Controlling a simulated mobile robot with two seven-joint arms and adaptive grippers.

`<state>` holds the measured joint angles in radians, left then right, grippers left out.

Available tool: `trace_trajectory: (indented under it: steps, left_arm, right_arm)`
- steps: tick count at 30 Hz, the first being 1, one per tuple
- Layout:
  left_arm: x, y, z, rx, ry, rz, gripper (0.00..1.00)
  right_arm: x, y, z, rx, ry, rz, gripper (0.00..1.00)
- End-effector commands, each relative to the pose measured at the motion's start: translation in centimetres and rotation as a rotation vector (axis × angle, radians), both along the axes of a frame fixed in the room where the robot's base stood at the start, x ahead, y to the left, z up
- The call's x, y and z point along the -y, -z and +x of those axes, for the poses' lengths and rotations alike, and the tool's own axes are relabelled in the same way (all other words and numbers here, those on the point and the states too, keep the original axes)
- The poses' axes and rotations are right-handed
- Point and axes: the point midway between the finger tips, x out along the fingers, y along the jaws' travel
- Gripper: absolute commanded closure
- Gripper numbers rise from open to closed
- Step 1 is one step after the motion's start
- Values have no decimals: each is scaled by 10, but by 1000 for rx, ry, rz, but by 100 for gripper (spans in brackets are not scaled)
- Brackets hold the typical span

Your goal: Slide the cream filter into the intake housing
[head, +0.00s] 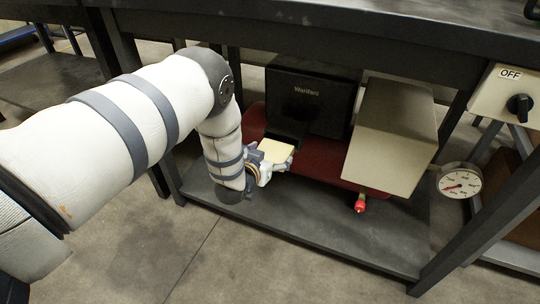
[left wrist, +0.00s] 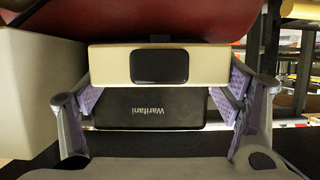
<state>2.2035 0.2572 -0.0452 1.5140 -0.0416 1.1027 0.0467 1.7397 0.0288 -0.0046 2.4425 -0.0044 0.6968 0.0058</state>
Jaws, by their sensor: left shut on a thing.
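The cream filter (head: 275,150) is a flat pale block held in my left gripper (head: 277,162). In the left wrist view the filter (left wrist: 110,66) spans between the two purple-padded fingers and has a black rounded pad on its near face. The filter is in front of the housing's lower left part. The housing's label shows upside down in the left wrist view (left wrist: 150,107). The opening is not clear. My right gripper is out of view.
A dark red tank (head: 330,164) lies behind the filter, with a beige box (head: 392,135) to the right. A red-tipped valve (head: 360,204) and a pressure gauge (head: 459,180) are nearby. The bench top (head: 400,22) overhangs. The front shelf (head: 300,225) is clear.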

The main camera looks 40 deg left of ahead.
Motion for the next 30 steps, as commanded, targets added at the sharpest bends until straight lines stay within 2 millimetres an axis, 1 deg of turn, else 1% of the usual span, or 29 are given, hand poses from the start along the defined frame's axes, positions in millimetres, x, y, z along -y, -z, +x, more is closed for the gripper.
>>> trace_trajectory:
  steps: [10,30]
  left_arm:
    - [0,0,1,1,0,0,48]
    - [-4,1,18,1,0,0,48]
  right_arm:
    - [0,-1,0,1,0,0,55]
    - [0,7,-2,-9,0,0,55]
